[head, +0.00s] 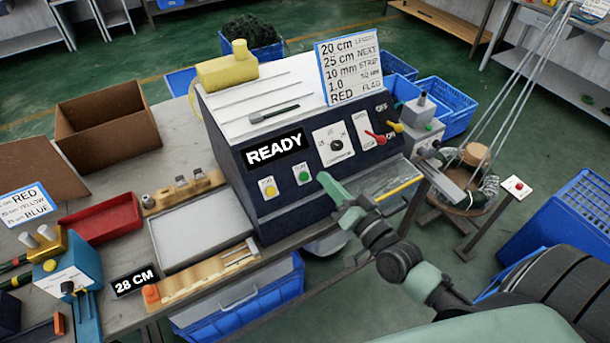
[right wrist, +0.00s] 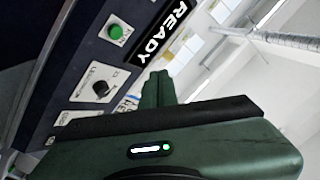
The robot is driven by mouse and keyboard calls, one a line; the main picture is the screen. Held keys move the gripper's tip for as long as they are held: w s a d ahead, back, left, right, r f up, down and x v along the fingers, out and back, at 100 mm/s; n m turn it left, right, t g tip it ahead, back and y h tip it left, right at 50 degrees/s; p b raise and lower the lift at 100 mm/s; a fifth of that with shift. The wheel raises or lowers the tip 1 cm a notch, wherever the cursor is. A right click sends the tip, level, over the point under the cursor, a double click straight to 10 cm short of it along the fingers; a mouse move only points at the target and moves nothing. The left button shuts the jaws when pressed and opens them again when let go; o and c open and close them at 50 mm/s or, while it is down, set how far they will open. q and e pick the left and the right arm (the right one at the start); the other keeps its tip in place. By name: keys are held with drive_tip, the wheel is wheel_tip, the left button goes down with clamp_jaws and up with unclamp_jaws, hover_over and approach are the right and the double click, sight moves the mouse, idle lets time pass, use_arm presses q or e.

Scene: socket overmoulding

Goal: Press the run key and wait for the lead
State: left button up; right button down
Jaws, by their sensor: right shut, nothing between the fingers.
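The dark machine (head: 290,205) with a pale top stands on the bench, and its display (head: 275,150) reads READY. On its front are a green key (head: 303,175), which looks like the run key, and a yellow key (head: 268,187). The green key also shows in the right wrist view (right wrist: 116,32). My right gripper (head: 323,180) is shut and empty, its tips just right of the green key in the head view; touching cannot be confirmed. In the right wrist view its closed fingers (right wrist: 158,88) appear below the display. My left gripper is not in view. No finished lead can be made out.
A dial (head: 336,145) and red and yellow levers (head: 376,138) sit on the panel. An order card (head: 349,72) stands on top. A cable coil (head: 480,190) stands at right. A grey tray (head: 200,230), red tray (head: 100,218) and 28 CM sign (head: 134,281) occupy the bench.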

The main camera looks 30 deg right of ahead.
sight(304, 177)
drive_tip(key=shift+f, duration=0.1)
drive_tip(key=w+f+b, duration=0.6)
drive_tip(key=shift+w+a, duration=0.25)
drive_tip(key=shift+w+f+b, duration=0.1)
drive_tip(key=shift+b, duration=0.2)
idle(1.8)
drive_tip(key=shift+w+f, duration=0.1)
drive_tip(key=shift+w, duration=0.1)
